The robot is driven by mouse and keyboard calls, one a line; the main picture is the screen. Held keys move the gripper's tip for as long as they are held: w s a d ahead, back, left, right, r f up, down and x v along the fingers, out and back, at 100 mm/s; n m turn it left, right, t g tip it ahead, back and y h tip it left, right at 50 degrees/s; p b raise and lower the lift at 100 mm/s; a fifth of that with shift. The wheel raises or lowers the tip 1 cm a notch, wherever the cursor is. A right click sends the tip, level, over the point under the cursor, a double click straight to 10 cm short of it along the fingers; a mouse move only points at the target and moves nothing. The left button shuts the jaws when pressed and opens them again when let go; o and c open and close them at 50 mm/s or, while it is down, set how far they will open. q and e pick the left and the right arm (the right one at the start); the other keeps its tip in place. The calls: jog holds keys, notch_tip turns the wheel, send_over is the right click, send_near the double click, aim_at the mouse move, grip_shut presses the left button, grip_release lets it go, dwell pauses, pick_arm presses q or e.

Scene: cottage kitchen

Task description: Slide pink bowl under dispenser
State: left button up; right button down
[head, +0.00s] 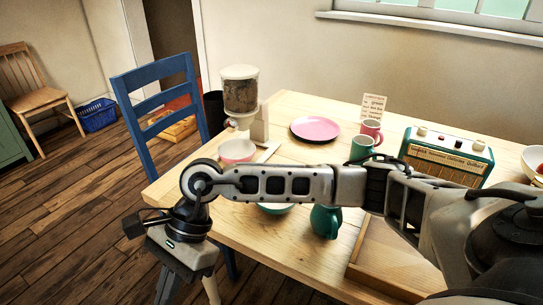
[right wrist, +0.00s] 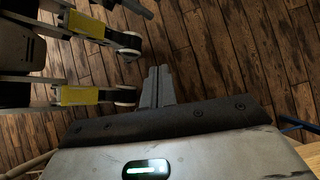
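The pink bowl (head: 237,151) stands upright on the table's far left part, at the foot of the dispenser (head: 240,92). The dispenser has a clear hopper of brown food on a cream stand. Its spout is above the bowl's back rim in the picture; I cannot tell whether the bowl is directly beneath it. My right arm crosses the head view, with its gripper (head: 178,262) pointing down beyond the table's near left edge, apart from the bowl. The right wrist view shows its fingers (right wrist: 158,86) together and empty above the floor. My left gripper is not in view.
The wooden table (head: 294,240) holds a pink plate (head: 315,128), mugs, a teal radio (head: 448,158), a green jug (head: 326,220) and a wooden tray (head: 395,262). A blue chair (head: 160,100) stands at the left edge, close to the dispenser.

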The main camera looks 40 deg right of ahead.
jog(key=s+a+r+m+g+y, duration=0.25)
jog(key=s+a+y, duration=0.2)
jog(key=a, duration=0.25)
jog(key=w+a+r+m+t+y, duration=0.25)
jog(key=r+m+t+y, duration=0.35)
jog(key=r+m+y, duration=0.45)
jog(key=w+d+f+m+t+h, duration=0.25)
jog(key=m+t+h, duration=0.2)
jog(key=m, duration=0.55)
jog(key=w+d+f+m+t+h, duration=0.1)
jog(key=d+f+m+t+h, duration=0.4)
jog(key=m, duration=0.5)
jog(key=w+d+f+m+t+h, duration=0.25)
jog(key=m+t, duration=0.35)
jog(key=m, duration=0.4)
jog(key=s+d+f+m+g+h, duration=0.3)
jog(key=s+d+f+m, duration=0.1)
jog(key=s+f+m, duration=0.1)
jog(key=s+d+f+m+g+h, duration=0.2)
jog(key=s+d+f+m+h, duration=0.1)
jog(key=f+m, duration=0.4)
notch_tip(320, 180, down, 3)
jog(key=shift+s+d+f+g+h, duration=0.15)
jog(key=shift+s+d+g+h, duration=0.25)
jog(key=shift+s, duration=0.65)
